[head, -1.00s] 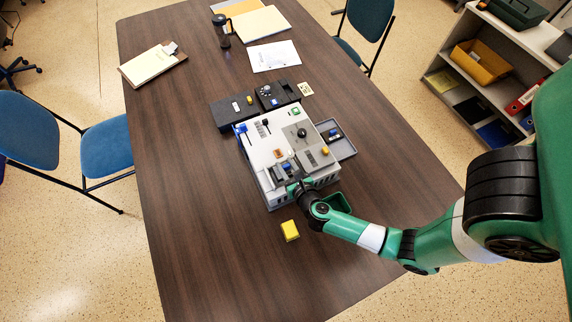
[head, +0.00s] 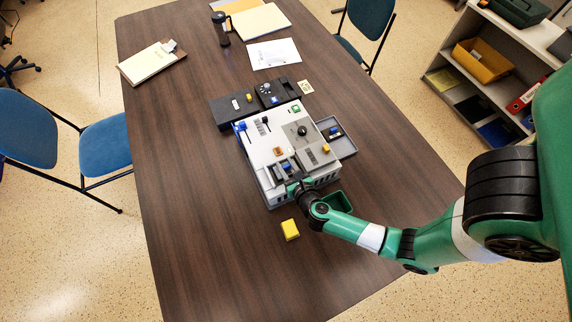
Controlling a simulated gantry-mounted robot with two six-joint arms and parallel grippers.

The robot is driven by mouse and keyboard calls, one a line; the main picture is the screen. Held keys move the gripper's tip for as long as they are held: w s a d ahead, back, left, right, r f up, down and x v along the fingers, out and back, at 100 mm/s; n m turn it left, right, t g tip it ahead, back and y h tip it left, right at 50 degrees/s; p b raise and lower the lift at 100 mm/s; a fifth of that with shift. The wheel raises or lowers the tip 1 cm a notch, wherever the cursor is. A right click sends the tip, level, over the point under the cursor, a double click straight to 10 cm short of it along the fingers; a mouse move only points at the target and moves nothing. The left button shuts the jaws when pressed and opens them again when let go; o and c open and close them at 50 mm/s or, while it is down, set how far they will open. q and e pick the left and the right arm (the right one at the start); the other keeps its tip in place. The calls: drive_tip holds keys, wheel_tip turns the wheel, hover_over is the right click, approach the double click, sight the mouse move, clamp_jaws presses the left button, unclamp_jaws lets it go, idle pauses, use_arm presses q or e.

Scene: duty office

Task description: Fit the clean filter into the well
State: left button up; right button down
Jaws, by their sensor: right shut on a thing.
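A grey-white machine (head: 270,147) with knobs, slots and small coloured parts stands mid-table. Near its front edge is a dark recessed area (head: 277,173) with a small blue part (head: 287,166) beside it. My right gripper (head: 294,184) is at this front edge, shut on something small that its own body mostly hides. I cannot tell whether that thing is the clean filter, or how deep it sits in the well. A yellow block (head: 290,229) lies on the table in front of the machine. My left gripper is not in view.
Dark boxes (head: 236,108) with knobs stand behind the machine. A grey tray (head: 336,137) with a dark part adjoins its right side. A green open container (head: 339,202) is beside my right wrist. The table's left side is clear.

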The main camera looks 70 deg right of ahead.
drive_tip(key=shift+f+b, duration=0.65)
drive_tip(key=shift+f, duration=0.25)
drive_tip(key=shift+c, duration=0.3)
unclamp_jaws()
drive_tip(key=shift+r, duration=0.1)
wheel_tip(320, 180, up, 8)
drive_tip(key=p, duration=0.8)
idle(0.5)
